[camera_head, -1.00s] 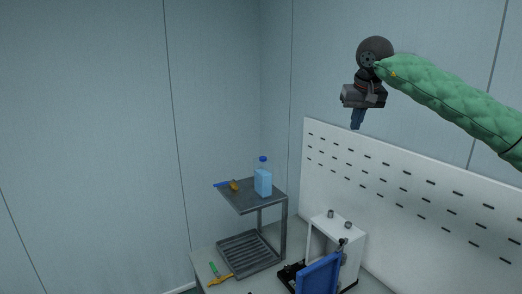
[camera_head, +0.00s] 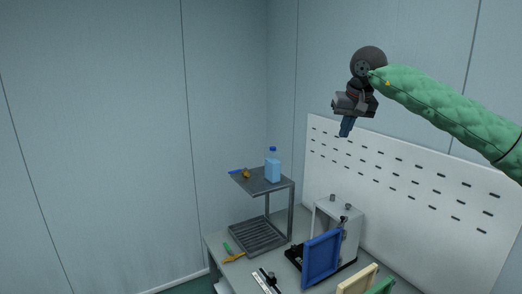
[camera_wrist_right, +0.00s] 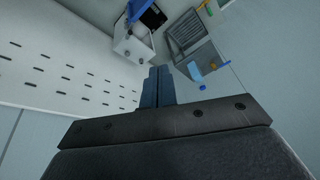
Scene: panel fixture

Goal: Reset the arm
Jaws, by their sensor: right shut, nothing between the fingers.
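My right gripper (camera_head: 346,127) is raised in front of the white slotted panel, near its upper edge, with its dark blue fingers pointing down. The green-sleeved right arm (camera_head: 440,105) comes in from the right. In the right wrist view the gripper's fingers (camera_wrist_right: 157,82) are together, with nothing between them. The gripper touches nothing that I can see. My left gripper does not show in any view.
A slotted white panel (camera_head: 395,165) stands behind the table. A grey two-level rack (camera_head: 291,208) holds a blue bottle (camera_head: 272,171). A white box (camera_head: 350,217) and blue panel (camera_head: 321,257) stand right of it. The air around the gripper is clear.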

